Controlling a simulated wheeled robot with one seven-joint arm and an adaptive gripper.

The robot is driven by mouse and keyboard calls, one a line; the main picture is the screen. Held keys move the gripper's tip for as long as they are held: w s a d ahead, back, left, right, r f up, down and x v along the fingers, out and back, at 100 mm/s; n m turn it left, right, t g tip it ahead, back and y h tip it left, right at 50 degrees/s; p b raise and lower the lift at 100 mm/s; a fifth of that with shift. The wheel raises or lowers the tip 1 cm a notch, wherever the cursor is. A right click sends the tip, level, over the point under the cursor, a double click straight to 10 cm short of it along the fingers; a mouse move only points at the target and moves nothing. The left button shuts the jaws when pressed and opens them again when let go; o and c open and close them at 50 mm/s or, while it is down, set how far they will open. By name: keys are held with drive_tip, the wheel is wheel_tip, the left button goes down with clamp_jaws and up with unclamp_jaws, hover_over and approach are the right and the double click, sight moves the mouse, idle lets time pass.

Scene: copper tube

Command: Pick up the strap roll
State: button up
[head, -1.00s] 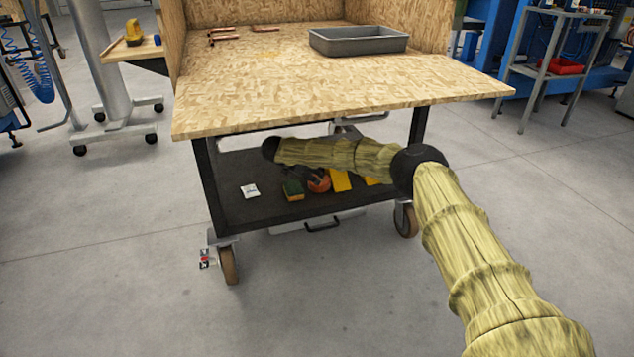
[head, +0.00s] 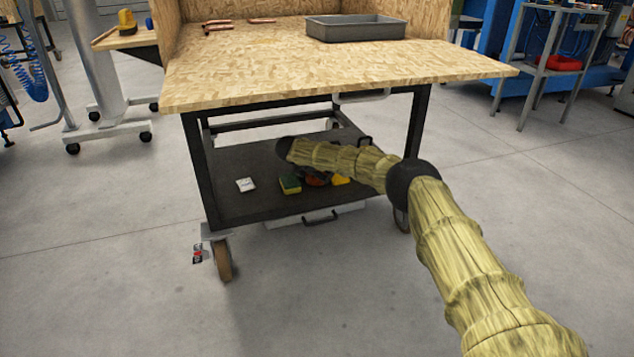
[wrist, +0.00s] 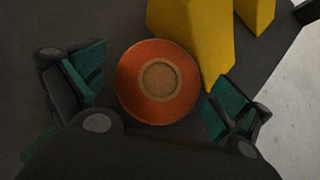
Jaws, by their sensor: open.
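The strap roll (wrist: 131,82) is an orange-red round roll with a tan core, lying on the dark lower shelf of the cart. In the wrist view it lies between the two green-padded fingers of my gripper (wrist: 155,100), which is open, with a gap on each side. In the head view the roll (head: 316,182) shows only in part below my sleeved arm, and my gripper is hidden behind the arm. I cannot tell how far the fingertips are above the shelf.
Yellow objects (wrist: 200,40) stand close to the roll, one almost touching it. The wooden tabletop (head: 330,70) overhangs, carrying a grey tray (head: 355,36).

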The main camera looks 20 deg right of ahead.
drive_tip(key=shift+w+d+f, duration=0.15)
drive_tip(key=shift+d+f, duration=0.1)
drive_tip(key=shift+f, duration=0.05)
drive_tip(key=shift+c, duration=0.4)
drive_tip(key=c, duration=1.1)
drive_tip(key=shift+r, duration=0.1)
